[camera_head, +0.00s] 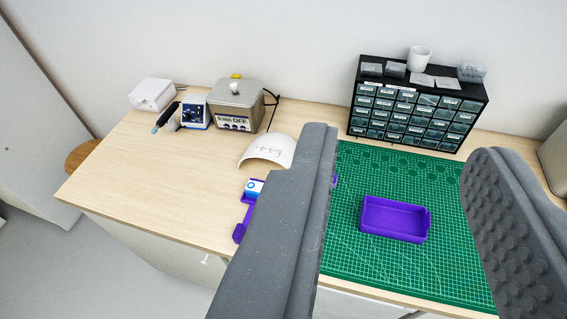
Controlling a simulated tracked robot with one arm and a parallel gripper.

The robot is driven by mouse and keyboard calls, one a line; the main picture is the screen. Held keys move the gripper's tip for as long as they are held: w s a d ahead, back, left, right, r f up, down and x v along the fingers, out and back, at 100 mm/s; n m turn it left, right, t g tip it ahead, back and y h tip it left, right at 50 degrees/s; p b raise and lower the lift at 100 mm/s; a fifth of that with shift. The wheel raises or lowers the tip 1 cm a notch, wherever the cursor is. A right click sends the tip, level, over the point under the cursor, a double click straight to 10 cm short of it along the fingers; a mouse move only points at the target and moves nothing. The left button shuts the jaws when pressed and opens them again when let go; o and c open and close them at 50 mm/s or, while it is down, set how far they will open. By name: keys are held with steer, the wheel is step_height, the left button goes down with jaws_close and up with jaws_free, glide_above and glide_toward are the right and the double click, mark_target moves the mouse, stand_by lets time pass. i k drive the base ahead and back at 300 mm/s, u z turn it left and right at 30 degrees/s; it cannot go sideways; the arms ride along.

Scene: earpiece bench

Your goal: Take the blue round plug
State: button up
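My gripper (402,143) is open, its two grey fingers wide apart over the right half of the bench, with nothing between them. A small white block with a blue round mark or part (251,186) sits at the purple holder (240,232), just left of the left finger. I cannot tell whether this blue round part is the plug. The left finger hides much of the purple holder; a sliver of purple shows on the finger's other side. No other blue round plug is clearly visible.
A purple tray (371,231) lies on the green cutting mat (350,165). A black drawer cabinet (353,116) stands behind it. A white curved cover (268,151), a metal bath (236,100) and a small blue-white device (195,112) stand left. The bench's left front is clear.

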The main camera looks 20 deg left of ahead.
mark_target(253, 187)
steer(key=u, duration=0.15)
steer(key=i, duration=1)
steer(key=u, duration=0.5)
